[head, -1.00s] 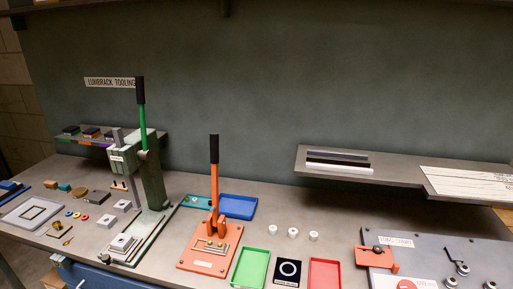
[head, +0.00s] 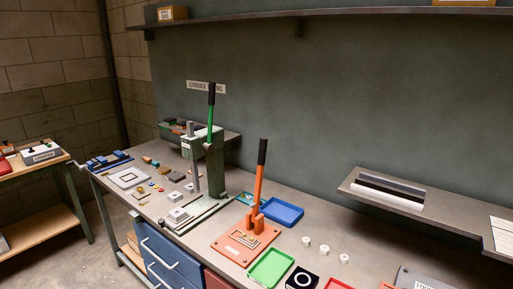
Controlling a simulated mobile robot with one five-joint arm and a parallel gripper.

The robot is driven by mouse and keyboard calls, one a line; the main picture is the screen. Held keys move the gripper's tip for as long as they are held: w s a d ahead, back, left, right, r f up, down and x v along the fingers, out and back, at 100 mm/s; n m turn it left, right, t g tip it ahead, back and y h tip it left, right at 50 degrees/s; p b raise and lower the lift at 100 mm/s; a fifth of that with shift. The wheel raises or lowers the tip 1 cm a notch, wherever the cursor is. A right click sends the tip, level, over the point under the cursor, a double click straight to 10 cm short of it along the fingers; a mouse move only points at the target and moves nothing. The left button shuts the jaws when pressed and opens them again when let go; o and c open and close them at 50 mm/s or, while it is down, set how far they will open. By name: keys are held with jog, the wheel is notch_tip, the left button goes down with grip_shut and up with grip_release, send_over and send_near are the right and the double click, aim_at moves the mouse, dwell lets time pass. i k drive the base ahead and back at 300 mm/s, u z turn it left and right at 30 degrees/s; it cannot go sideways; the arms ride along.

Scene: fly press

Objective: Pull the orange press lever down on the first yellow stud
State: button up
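The orange press lever (head: 259,183) stands nearly upright in the head view, leaning slightly right, with a black grip (head: 263,152) at its top. It rises from an orange bracket on the orange press base (head: 235,252) on the workbench. A small pale fixture (head: 244,238) with yellowish parts sits on that base; the yellow studs are too small to tell apart. My gripper is not in view.
A green press (head: 214,170) with its own raised lever stands left of the orange one. A blue tray (head: 282,213), a green tray (head: 270,268) and several white cups (head: 324,249) lie close by. A wall shelf (head: 385,200) juts out at right.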

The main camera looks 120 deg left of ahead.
aim_at(261, 156)
jog(key=u, duration=4.45)
jog(key=i, duration=0.1)
jog(key=z, duration=2.55)
jog(key=k, duration=0.2)
jog(key=u, duration=2.7)
jog(key=k, duration=0.65)
jog(key=z, duration=0.25)
jog(key=i, duration=1.25)
